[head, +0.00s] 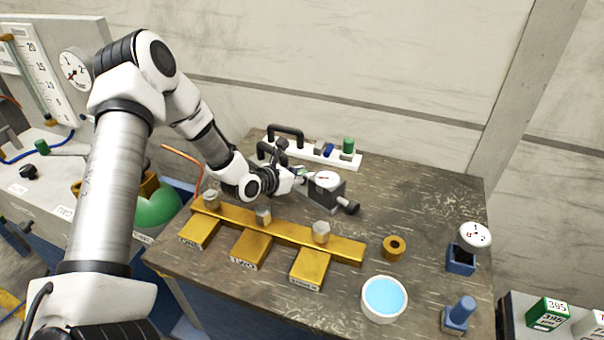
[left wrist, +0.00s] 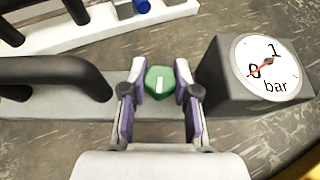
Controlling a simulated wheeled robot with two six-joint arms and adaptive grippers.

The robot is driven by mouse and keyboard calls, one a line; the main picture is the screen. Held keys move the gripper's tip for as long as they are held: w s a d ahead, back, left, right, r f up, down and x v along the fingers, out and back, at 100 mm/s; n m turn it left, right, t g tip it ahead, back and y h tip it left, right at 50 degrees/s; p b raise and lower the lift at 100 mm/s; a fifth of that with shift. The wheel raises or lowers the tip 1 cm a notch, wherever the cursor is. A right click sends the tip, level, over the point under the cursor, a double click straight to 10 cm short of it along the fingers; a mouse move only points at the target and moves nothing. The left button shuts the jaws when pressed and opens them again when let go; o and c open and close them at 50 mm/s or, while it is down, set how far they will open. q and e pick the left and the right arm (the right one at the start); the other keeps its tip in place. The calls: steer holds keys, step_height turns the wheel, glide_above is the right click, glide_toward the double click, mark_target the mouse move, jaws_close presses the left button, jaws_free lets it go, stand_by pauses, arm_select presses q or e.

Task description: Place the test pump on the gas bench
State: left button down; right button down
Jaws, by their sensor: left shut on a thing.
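The device that looks like the test pump is a long grey body with a black handle and a grey gauge block (head: 327,192) on the dark table. In the left wrist view its gauge block (left wrist: 228,82), marked bar, is at the right and the black handle (left wrist: 60,72) at the left. My left gripper (left wrist: 160,85) is shut on the green knob (left wrist: 158,80) between them. In the head view the same gripper (head: 300,177) hides part of the body. The grey bench (head: 60,200) at the left, probably the gas bench, has a gauge panel. My right gripper is out of view.
A white rack (head: 318,153) with a black handle and a green knob stands behind. A brass manifold (head: 280,232) lies in front. A brass ring (head: 394,247), a bowl of blue liquid (head: 384,297), a round gauge (head: 475,235) and a blue part (head: 459,312) stand to the right.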

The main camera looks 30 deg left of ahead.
arm_select(q)
steer(key=shift+a, duration=0.1)
steer(key=c, duration=0.9)
jaws_free()
steer(key=shift+o, duration=0.2)
